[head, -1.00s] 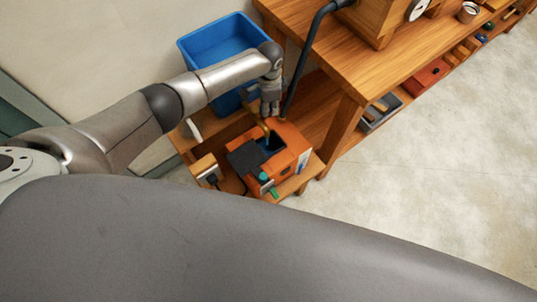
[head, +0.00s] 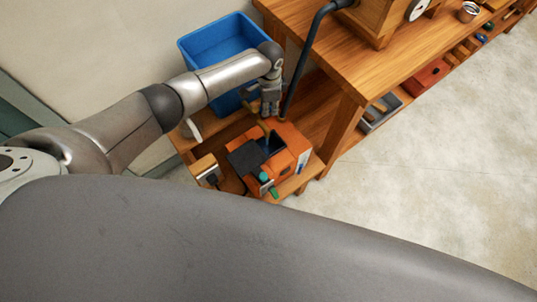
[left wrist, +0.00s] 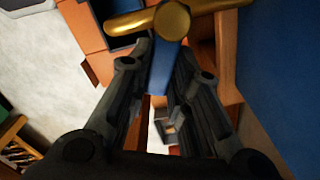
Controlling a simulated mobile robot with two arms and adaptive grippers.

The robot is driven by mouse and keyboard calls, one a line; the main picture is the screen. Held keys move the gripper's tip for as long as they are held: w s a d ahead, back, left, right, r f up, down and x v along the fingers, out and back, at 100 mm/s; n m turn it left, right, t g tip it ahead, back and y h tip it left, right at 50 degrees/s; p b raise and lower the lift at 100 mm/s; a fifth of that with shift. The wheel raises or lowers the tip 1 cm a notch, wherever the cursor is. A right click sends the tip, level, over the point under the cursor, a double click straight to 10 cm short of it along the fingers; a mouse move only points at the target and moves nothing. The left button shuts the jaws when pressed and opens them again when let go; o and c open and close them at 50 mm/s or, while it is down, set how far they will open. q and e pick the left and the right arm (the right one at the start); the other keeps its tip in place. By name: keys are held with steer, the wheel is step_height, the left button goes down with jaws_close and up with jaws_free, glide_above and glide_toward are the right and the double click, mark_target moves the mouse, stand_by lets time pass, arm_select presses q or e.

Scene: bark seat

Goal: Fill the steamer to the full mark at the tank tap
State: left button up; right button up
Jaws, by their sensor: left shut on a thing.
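The steamer (head: 287,136) is an orange box on a low wooden stand in the head view, with its dark lid (head: 245,157) open and a dark blue opening beside it. A blue strip shows on its right side. The brass tap (left wrist: 170,20) crosses the top of the left wrist view, close above the steamer's opening. My left gripper (head: 270,105) is beside the tap; in the left wrist view its fingers (left wrist: 167,62) are shut on the tap's blue lever (left wrist: 163,70). The water level and full mark are too small to read. My right gripper is out of view.
A blue bin (head: 222,42) stands behind my left gripper. A wooden bench (head: 335,58) is to the right, with a dark hose (head: 300,65) coming down by the gripper. A grey tray (head: 381,113) is on its lower shelf. The floor at right is clear.

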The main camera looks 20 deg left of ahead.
arm_select(q)
steer(key=shift+d+r, duration=0.15)
steer(key=shift+d, duration=0.1)
stand_by(0.3)
steer(key=shift+s+m+p, duration=0.3)
steer(key=shift+s+m, duration=0.05)
steer(key=shift+m, duration=0.75)
steer(key=s+m, duration=0.1)
steer(key=m, duration=0.1)
steer(key=s+m, duration=0.1)
steer(key=m, duration=0.2)
steer(key=a+m+p, duration=0.1)
steer(key=m, duration=0.2)
steer(key=shift+s, duration=0.4)
steer(key=m, duration=0.1)
steer(key=s+m, duration=0.1)
steer(key=m, duration=0.1)
steer(key=shift+a, duration=0.15)
steer(key=shift+o, duration=0.2)
steer(key=o, duration=0.8)
steer(key=shift+s, duration=0.1)
steer(key=shift+o, duration=0.2)
